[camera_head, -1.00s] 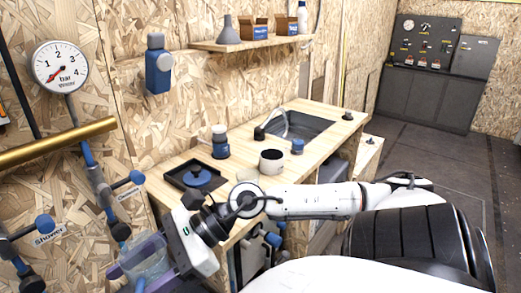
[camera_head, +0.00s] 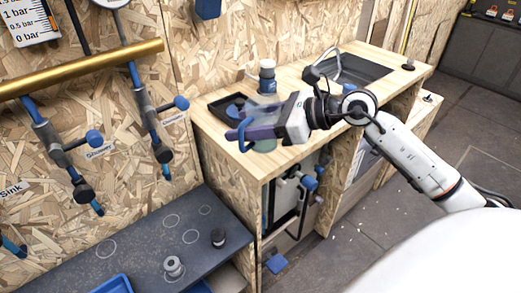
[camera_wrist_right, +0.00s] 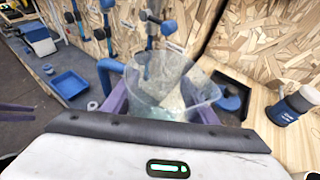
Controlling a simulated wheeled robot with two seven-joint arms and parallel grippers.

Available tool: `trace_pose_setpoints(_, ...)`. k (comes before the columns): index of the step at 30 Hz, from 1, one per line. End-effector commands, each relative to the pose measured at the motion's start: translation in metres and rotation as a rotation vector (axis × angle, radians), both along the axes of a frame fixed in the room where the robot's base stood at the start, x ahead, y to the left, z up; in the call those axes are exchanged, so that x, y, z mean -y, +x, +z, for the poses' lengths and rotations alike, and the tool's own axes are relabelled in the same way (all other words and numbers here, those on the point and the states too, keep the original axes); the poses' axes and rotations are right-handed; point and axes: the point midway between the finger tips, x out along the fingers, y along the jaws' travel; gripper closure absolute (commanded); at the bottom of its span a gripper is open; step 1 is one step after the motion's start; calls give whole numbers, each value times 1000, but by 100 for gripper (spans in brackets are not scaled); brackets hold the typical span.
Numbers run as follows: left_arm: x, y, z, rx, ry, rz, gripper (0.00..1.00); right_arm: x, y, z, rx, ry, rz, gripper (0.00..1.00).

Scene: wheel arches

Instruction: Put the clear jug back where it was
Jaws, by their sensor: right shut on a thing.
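My right gripper (camera_head: 258,131), with purple fingers, is shut on the clear jug (camera_head: 266,144). It holds the jug in front of the left end of the wooden counter; whether the jug touches the counter is unclear. In the right wrist view the see-through jug (camera_wrist_right: 172,88) stands between the fingers, its wide mouth showing and its blue handle (camera_wrist_right: 108,72) at the left. The fingers partly hide it in the head view. A dark bench (camera_head: 140,232) at lower left carries several pale outlined circles, some empty.
Taps (camera_head: 157,125) hang on the wall above the bench.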

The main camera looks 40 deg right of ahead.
Motion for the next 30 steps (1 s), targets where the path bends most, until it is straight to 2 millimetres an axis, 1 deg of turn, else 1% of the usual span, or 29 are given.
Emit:
trace_pose_setpoints(1, 0, 0, -3, 0, 0, 0, 69, 8, 15, 8, 10, 7, -43, 72)
trace_pose_setpoints(4, 0, 0, -4, 0, 0, 0, 69, 22, 37, 17, 6, 7, -119, 72)
trace_pose_setpoints(7, 0, 0, -6, 0, 0, 0, 69, 31, 52, 24, 5, 6, -174, 72)
trace_pose_setpoints(11, 0, 0, -6, 0, 0, 0, 69, 37, 61, 27, -1, 5, -213, 72)
trace_pose_setpoints(14, 0, 0, -5, 0, 1, 1, 69, 39, 64, 15, -7, 5, -222, 72)
trace_pose_setpoints(18, 0, 1, -4, 1, 1, 1, 69, 39, 63, -11, -6, 6, -223, 72)
trace_pose_setpoints(21, 0, 1, -3, 2, 1, 0, 69, 39, 63, -25, -4, 5, -223, 72)
trace_pose_setpoints(26, 0, 2, -3, 3, 1, 0, 69, 39, 63, -39, -4, 4, -222, 72)
trace_pose_setpoints(30, 0, 2, -2, 3, 1, 0, 69, 39, 63, -59, -5, 4, -222, 72)
